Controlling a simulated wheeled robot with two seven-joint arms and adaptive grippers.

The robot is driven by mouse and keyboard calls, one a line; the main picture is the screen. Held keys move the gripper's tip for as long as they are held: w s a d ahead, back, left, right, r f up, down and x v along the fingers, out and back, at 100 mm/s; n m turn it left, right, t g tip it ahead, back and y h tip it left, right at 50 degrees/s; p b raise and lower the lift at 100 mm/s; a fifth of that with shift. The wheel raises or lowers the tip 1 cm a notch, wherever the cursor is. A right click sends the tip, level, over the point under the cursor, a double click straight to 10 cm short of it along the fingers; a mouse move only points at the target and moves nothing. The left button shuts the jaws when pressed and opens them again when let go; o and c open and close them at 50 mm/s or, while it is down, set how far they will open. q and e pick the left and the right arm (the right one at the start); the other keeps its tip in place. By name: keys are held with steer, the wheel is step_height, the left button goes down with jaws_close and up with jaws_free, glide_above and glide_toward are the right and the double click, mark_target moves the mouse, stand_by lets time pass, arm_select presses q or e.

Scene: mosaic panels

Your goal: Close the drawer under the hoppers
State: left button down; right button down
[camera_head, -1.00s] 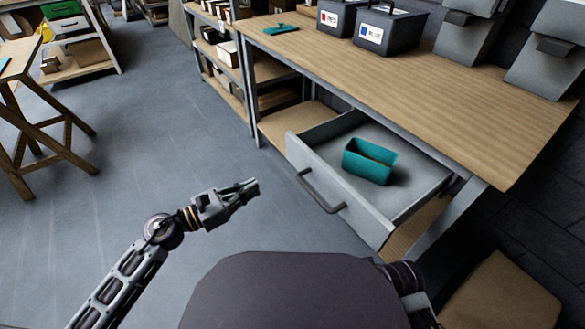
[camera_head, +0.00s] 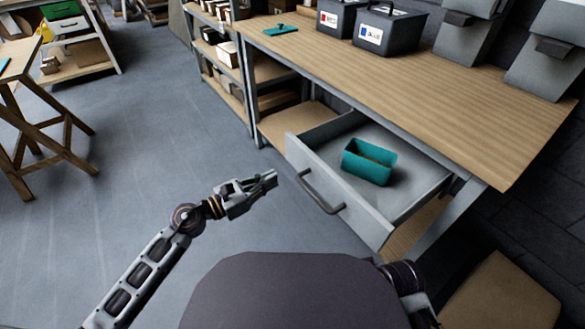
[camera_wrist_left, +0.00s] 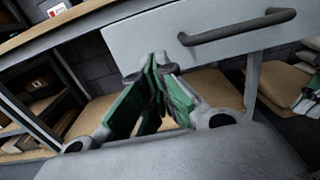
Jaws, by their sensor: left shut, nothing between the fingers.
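The grey drawer (camera_head: 350,202) under the workbench is pulled out, with a dark bar handle on its front. A teal bin (camera_head: 368,162) sits inside it. My left gripper (camera_head: 274,177) is shut and empty, a short way in front of the drawer's left front and apart from it. In the left wrist view the drawer front (camera_wrist_left: 220,28) is ahead, with the handle (camera_wrist_left: 238,30) above and right of my green-padded fingertips (camera_wrist_left: 160,68). The hoppers (camera_head: 470,35) stand at the back right of the bench.
The wooden bench top (camera_head: 400,85) carries two dark bins (camera_head: 388,32) and a small teal piece (camera_head: 280,29). A shelf unit (camera_head: 222,60) stands left of the bench and a wooden trestle (camera_head: 40,130) at far left. The floor between is clear. A cardboard-coloured box (camera_head: 500,295) lies at lower right.

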mark_target(301, 164)
arm_select(q)
steer(key=shift+x, duration=3.75)
steer(key=shift+w+d, duration=0.2)
steer(key=shift+d, duration=0.1)
